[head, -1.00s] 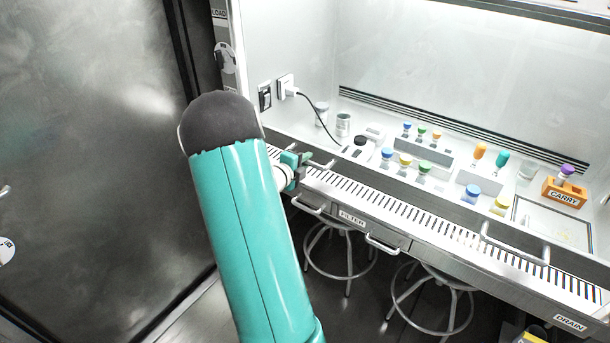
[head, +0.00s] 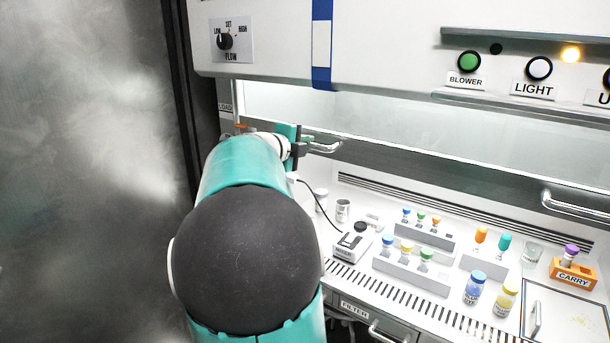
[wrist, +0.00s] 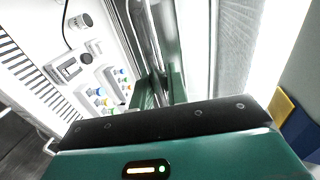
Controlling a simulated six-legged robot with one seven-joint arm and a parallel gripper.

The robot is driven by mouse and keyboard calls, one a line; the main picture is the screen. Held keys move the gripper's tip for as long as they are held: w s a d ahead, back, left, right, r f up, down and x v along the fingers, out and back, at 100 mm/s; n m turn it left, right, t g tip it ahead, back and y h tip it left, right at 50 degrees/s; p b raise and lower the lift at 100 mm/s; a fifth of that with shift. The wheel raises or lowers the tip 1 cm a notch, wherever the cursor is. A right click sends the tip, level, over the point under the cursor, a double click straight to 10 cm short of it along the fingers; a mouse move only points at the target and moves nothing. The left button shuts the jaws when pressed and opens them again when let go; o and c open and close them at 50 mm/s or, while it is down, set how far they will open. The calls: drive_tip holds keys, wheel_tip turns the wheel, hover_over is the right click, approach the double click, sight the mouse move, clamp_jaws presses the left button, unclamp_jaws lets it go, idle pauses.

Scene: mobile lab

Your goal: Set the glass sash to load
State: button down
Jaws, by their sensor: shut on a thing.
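The glass sash (head: 470,150) is partly raised, with its grey bottom rail above the cabinet's work surface. Its left handle (head: 327,147) and right handle (head: 575,206) stick out from the rail. My gripper (head: 299,147) is shut on the left handle; the fingers are partly hidden by my arm. In the wrist view, the two green fingers (wrist: 160,90) close around the handle bar (wrist: 150,38). A LOAD label (head: 225,108) is on the left post. A small orange mark (head: 242,127) shows slightly below and right of it.
Below the rail stand vial racks (head: 410,275), a mixer (head: 350,246), bottles (head: 473,287) and an orange CARRY holder (head: 573,272). Above is a panel with a flow knob (head: 224,41) and a green BLOWER button (head: 469,62). A grey door (head: 80,170) fills the left.

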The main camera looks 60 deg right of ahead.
sight(305, 128)
drive_tip(key=shift+r, duration=2.15)
drive_tip(key=c, duration=1.5)
unclamp_jaws()
drive_tip(key=shift+o, duration=0.2)
drive_tip(key=shift+f, duration=0.1)
drive_tip(key=v, duration=1.3)
drive_tip(key=shift+a, duration=0.35)
drive_tip(key=shift+w, duration=0.1)
